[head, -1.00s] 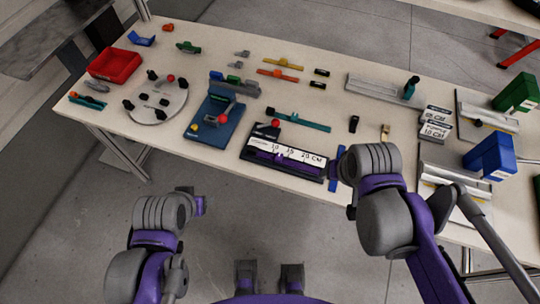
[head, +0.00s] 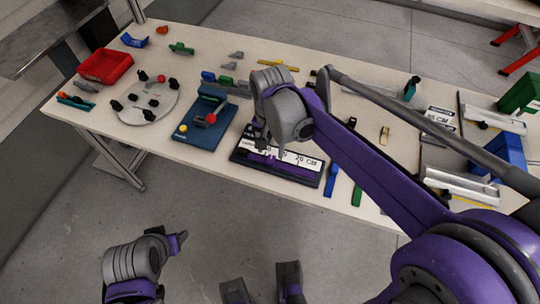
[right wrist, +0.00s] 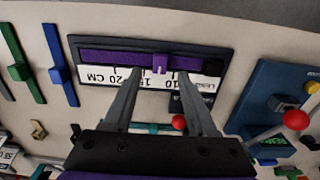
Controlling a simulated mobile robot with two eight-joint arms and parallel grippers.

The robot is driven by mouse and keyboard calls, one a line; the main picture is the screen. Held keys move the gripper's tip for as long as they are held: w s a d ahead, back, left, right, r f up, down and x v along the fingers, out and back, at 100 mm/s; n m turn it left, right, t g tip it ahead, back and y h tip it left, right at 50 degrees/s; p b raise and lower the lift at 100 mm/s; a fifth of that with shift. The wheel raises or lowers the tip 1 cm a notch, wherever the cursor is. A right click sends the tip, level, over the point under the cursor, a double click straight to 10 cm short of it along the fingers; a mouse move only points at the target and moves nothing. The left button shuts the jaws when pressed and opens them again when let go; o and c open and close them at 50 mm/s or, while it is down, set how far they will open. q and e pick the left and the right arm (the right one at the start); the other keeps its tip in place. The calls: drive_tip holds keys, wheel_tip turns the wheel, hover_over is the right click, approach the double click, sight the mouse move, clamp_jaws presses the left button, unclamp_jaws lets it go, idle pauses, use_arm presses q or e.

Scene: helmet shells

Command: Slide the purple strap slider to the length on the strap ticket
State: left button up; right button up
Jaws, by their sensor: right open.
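The purple strap (right wrist: 110,57) lies in a dark length gauge board (head: 314,180) with a white scale marked 10, 15 and 20 cm. Its purple slider (right wrist: 160,63) sits between the 10 and 15 labels in the right wrist view. My right gripper (right wrist: 159,78) is open, pointing down over the board, its fingers apart on either side of the slider without visible contact. In the head view the right gripper (head: 272,152) hides part of the scale. White tickets (head: 440,116) stand at the right, partly behind my arm. My left gripper (head: 179,241) hangs in front of the table.
Left of the board is a blue fixture (head: 205,125) with a red knob. Blue (head: 330,180) and green (head: 357,194) straps lie right of it. A round grey plate (head: 148,102), a red bin (head: 105,66) and blue and green blocks stand farther out.

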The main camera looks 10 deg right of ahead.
sight(271, 159)
drive_tip(key=shift+f, duration=2.05)
clamp_jaws()
